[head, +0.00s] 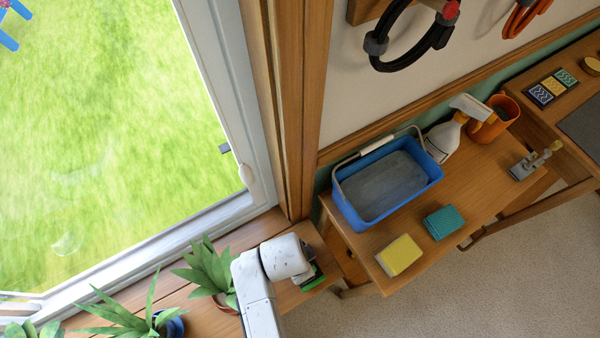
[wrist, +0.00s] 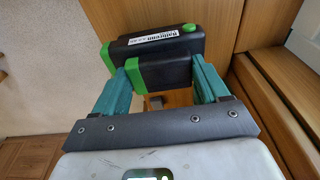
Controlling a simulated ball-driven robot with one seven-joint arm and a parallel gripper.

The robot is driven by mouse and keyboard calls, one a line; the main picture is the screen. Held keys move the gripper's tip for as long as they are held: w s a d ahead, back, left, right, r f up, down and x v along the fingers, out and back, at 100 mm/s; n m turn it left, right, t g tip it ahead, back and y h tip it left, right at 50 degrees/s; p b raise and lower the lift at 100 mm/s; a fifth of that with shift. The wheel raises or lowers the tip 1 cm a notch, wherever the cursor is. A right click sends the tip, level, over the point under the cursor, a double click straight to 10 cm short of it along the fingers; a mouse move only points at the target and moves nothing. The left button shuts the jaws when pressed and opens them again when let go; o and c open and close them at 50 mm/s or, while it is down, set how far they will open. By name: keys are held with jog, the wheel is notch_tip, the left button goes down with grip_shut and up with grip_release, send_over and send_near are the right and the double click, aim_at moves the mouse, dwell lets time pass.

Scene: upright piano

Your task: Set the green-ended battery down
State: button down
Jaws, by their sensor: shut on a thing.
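The green-ended battery (wrist: 160,52) is black with bright green end pieces and a white printed label, seen close in the wrist view. My gripper (wrist: 160,73) has its teal fingers on either side of the battery's nearer block and is shut on it. In the head view only a small green and black part of the battery (head: 313,280) shows beside my white wrist, over or near the wooden sill. My arm hides the rest. I cannot tell whether the battery touches the wood beneath.
A wooden sill (head: 195,291) with potted plants (head: 208,266) runs along the window. To the right, a wooden table (head: 395,225) holds a blue bin (head: 349,212), yellow sponge (head: 399,256), teal sponge (head: 444,222), spray bottle (head: 445,137) and orange pot (head: 498,118).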

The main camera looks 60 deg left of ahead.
grip_release()
jog(key=shift+f, duration=0.1)
dwell(0.3)
jog(key=r, duration=0.4)
jog(key=s+r, duration=0.1)
jog(key=r, duration=0.3)
jog(key=r+p, duration=0.1)
jog(key=r, duration=0.3)
jog(key=shift+s+a+r, duration=0.1)
jog(key=shift+s, duration=0.3)
